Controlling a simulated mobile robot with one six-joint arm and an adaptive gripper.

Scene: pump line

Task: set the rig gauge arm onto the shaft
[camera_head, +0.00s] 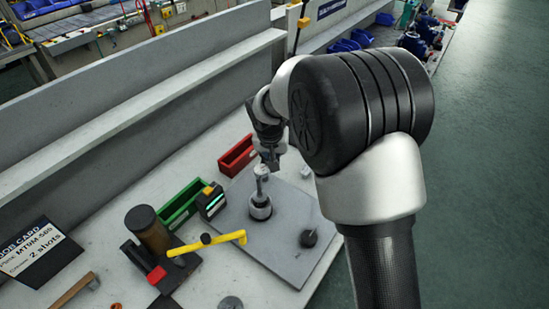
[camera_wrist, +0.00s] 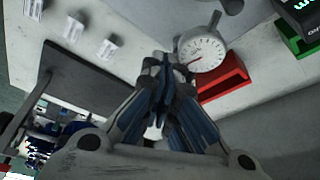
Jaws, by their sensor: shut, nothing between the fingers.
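A round white-faced dial gauge (camera_wrist: 203,52) with a short grey stem shows in the wrist view, just right of my fingertips. In the head view a metal shaft (camera_head: 260,190) stands upright in a round collar on a grey plate (camera_head: 277,245). A pale metal piece is at the shaft's top; I cannot tell whether it is part of the gauge arm. My gripper (camera_head: 270,158) is above and just behind the shaft top. In the wrist view my gripper (camera_wrist: 161,68) is shut with nothing between its fingers. My arm hides part of the bench.
A red bin (camera_head: 236,155) and a green bin (camera_head: 181,208) stand behind and left of the plate. A yellow lever (camera_head: 215,243) reaches over the plate's left edge. A job card (camera_head: 38,252) stands far left.

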